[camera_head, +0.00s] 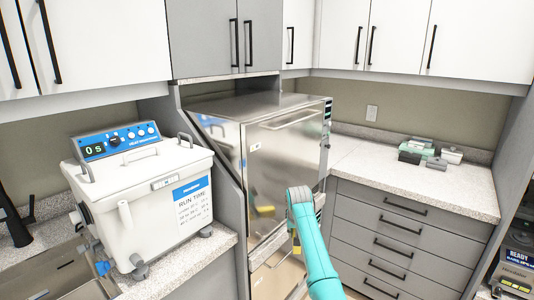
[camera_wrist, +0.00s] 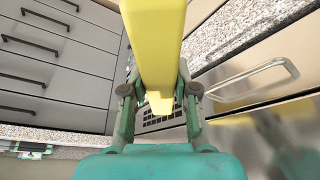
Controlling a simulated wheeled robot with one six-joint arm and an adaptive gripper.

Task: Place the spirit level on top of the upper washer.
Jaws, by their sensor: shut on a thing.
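The spirit level is a long yellow bar (camera_wrist: 156,45) in the wrist view. It runs from the top edge down between the fingers of my gripper (camera_wrist: 158,92), which is shut on it. In the head view, a small yellow part of the level (camera_head: 297,246) shows beside my teal arm, which hides most of the gripper. The upper washer (camera_head: 285,170) is a stainless steel unit with a door, stacked over a lower one. Its flat top (camera_head: 250,105) looks bare. The gripper is in front of the washer, below its top.
Grey wall cabinets (camera_head: 222,38) hang above the washer's back. A white bath unit (camera_head: 140,200) stands on the counter to the left. To the right, a speckled counter (camera_head: 400,180) carries several small boxes (camera_head: 415,148) above grey drawers (camera_head: 405,230).

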